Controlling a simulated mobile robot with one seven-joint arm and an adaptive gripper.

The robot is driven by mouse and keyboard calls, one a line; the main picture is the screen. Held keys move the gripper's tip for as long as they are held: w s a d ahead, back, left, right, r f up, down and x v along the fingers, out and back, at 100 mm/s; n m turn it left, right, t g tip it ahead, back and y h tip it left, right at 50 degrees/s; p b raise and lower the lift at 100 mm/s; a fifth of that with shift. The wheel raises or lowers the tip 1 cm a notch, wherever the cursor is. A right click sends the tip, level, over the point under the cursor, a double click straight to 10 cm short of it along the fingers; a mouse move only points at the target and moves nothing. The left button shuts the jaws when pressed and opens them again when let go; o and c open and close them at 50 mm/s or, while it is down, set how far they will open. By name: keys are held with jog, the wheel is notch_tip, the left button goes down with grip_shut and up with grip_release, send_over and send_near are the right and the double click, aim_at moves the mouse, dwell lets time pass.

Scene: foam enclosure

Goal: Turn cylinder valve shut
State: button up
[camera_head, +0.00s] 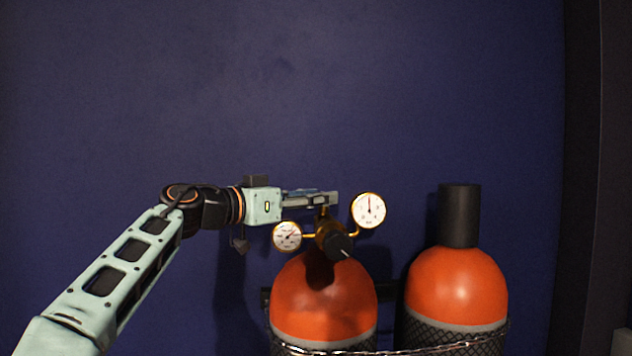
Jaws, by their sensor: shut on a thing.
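An orange gas cylinder (322,300) stands upright in the lower middle of the head view. On its top sits a brass regulator (329,232) with a black knob (340,247) facing me. A left round gauge (287,236) and a higher right round gauge (369,210) branch off it. My gripper (331,198) reaches in from the left, level, just above the regulator. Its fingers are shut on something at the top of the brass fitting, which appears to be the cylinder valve. The fingers hide most of the valve.
A second orange cylinder (456,285) with a black cap (459,215) stands close on the right. A chain (470,345) runs across both cylinders. A dark blue wall (280,90) is behind, with free room above. A dark post (597,170) is at far right.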

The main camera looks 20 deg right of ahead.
jog(key=shift+w+r+m+g+p, duration=0.15)
jog(key=shift+m+g+p, duration=0.35)
jog(key=shift+g+p, duration=0.4)
jog(key=shift+h, duration=0.3)
jog(key=o, duration=1.2)
jog(key=shift+c, duration=0.2)
jog(key=s+a, duration=0.2)
jog(key=a, duration=1)
